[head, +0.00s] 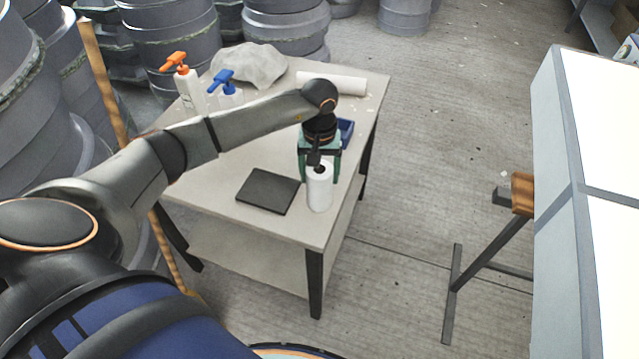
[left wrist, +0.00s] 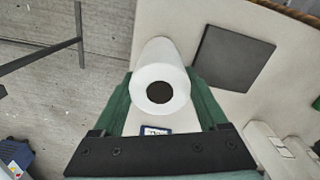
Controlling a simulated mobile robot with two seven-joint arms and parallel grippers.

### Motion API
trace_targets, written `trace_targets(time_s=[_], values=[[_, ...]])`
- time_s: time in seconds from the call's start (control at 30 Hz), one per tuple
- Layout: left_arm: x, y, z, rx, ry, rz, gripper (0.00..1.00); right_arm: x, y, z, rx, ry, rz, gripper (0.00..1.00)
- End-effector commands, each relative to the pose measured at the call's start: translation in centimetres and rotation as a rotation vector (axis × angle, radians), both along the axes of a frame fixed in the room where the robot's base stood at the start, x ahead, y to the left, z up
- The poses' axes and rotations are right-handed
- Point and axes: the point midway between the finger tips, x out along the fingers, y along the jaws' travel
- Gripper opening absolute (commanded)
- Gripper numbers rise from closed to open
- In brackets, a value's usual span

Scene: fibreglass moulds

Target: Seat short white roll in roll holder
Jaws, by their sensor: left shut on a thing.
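The short white roll (head: 319,190) is upright, with its hollow core facing up, near the right edge of the table. My left gripper (head: 319,168) is shut on its upper part from above. In the left wrist view the roll (left wrist: 160,82) sits between the green fingers of my left gripper (left wrist: 163,95). I cannot tell whether its bottom touches the tabletop. I cannot make out a roll holder for certain. A blue tray-like object (head: 346,131) is partly hidden behind my left gripper. My right gripper is not in view.
A dark square plate (head: 268,191) lies flat on the table (head: 225,165), left of the roll. A long white roll (head: 335,83), a grey lump (head: 250,64) and orange-topped (head: 185,85) and blue-topped (head: 227,93) pump bottles are at the back.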

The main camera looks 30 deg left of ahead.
Motion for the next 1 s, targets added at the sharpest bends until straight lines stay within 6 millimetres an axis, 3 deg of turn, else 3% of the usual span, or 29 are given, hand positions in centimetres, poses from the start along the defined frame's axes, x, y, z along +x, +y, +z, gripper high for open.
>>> trace_targets(time_s=[0.07, 0.47, 0.77, 1.0], values=[[0.0, 0.0, 0.0, 0.0, 0.0, 0.0, 0.53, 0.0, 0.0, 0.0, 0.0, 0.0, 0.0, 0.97], [0.0, 0.0, 0.0, 0.001, -0.001, 0.0, 0.08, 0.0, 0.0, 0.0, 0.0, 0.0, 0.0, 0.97], [0.1, 0.0, 0.3, -0.001, -0.003, 0.0, 0.07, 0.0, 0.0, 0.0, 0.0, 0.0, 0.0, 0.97], [0.2, 0.1, 2.5, 0.0, -0.006, 0.0, 0.07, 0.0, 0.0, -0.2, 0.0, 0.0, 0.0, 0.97]])
